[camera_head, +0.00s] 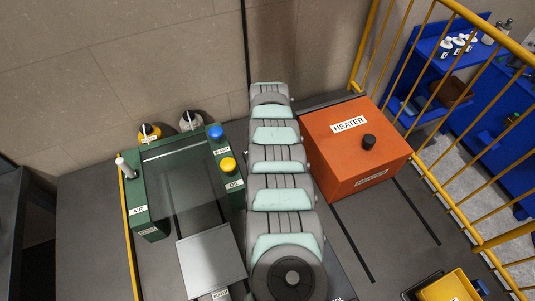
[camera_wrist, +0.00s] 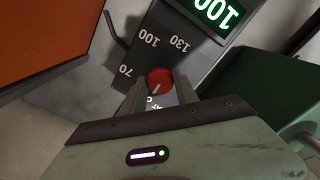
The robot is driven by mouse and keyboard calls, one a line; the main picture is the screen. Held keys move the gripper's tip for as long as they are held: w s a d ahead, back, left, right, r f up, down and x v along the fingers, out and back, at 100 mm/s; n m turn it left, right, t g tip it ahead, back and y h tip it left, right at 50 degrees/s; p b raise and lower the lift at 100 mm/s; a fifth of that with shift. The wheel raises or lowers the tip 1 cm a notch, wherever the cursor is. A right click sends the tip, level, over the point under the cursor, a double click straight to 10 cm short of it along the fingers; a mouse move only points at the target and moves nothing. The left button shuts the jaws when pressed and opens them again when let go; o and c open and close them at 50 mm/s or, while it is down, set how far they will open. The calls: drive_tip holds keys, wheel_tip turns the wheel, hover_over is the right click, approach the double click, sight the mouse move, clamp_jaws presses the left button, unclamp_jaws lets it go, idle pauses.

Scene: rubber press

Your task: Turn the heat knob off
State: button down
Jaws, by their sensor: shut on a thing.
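The red heat knob (camera_wrist: 159,77) shows in the wrist view on a dark grey panel (camera_wrist: 190,62). White numbers 70, 100 and 130 are printed around it. A pale pointer line on the knob points down the picture, towards my gripper's palm and away from the numbers. A small label below the knob is partly hidden by my gripper. My gripper (camera_wrist: 159,90) has its two fingers on either side of the knob and is shut on it. A green display (camera_wrist: 213,12) above reads 100. In the head view my arm hides the knob and gripper.
In the head view an orange heater box (camera_head: 350,155) with a black knob (camera_head: 368,141) stands right of my arm. A green press housing (camera_head: 150,222) with a clear cover is on the left. A yellow railing (camera_head: 480,236) and yellow bin (camera_head: 450,287) are at right.

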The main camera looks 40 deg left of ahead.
idle(0.4)
drive_tip(key=c, duration=1)
unclamp_jaws()
drive_tip(key=shift+o, duration=0.2)
wheel_tip(320, 180, up, 11)
drive_tip(key=p, duration=0.1)
drive_tip(key=shift+f, duration=0.1)
